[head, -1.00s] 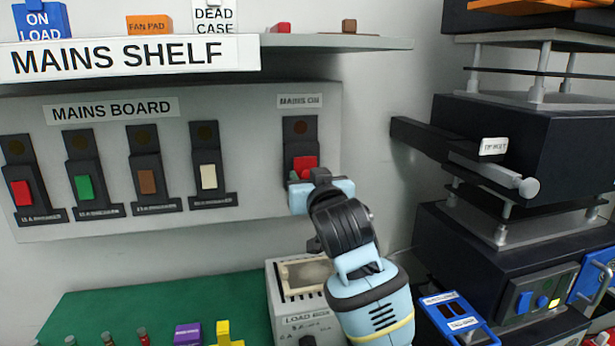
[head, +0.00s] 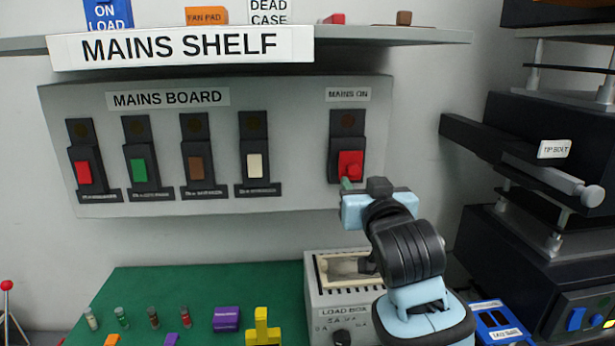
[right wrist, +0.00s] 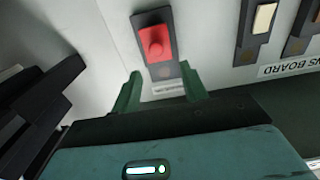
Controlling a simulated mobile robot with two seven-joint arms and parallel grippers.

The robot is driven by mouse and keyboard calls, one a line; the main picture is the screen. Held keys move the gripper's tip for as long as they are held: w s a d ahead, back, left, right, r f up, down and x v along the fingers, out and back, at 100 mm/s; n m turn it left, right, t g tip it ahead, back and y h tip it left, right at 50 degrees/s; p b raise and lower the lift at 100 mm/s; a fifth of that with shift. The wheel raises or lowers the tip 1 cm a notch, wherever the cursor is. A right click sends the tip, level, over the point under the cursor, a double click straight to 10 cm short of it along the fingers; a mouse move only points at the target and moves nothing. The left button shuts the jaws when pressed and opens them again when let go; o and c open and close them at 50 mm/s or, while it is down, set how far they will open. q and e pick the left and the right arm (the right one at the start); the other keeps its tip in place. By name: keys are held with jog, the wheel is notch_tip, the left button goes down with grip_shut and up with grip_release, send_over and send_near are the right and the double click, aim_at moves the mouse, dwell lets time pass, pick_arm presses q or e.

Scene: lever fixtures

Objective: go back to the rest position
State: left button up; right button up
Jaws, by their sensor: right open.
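My right gripper (head: 347,184) is in front of the mains board (head: 290,208), just below the red MAINS ON switch (head: 350,164). In the right wrist view its two green fingers (right wrist: 161,90) stand apart with nothing held between them. The red switch lever (right wrist: 155,42) shows beyond the fingertips on its dark plate, and the fingers look clear of the lever. In the head view my wrist hides part of the space under the switch. My left gripper is not in view.
The mains shelf (head: 400,36) juts out above the board. A load box (head: 340,300) stands below my right arm beside a green mat (head: 210,285) with small parts. A dark rack with a protruding TIP BOLT bar (head: 520,165) is at the right. Open air lies left of my arm.

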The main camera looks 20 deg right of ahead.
jog(key=shift+f, duration=0.1)
jog(key=s+a+f+n+g+y, duration=0.1)
jog(key=s+f+g, duration=0.35)
jog(key=f, duration=0.85)
jog(key=s+a+f+n+g+y, duration=0.1)
jog(key=s+f+n+g, duration=0.15)
jog(key=s+f, duration=0.7)
jog(key=s+a+f+n+g+y, duration=0.2)
jog(key=s+f+g, duration=0.6)
jog(key=s+f, duration=1.35)
jog(key=w+a+f+t+y, duration=0.1)
jog(key=w+a+f+t, duration=0.2)
jog(key=w+f+t, duration=0.3)
jog(key=shift+f+m+t+y, duration=0.4)
jog(key=shift+f+t, duration=0.1)
jog(key=shift+f, duration=0.9)
jog(key=shift+a, duration=0.1)
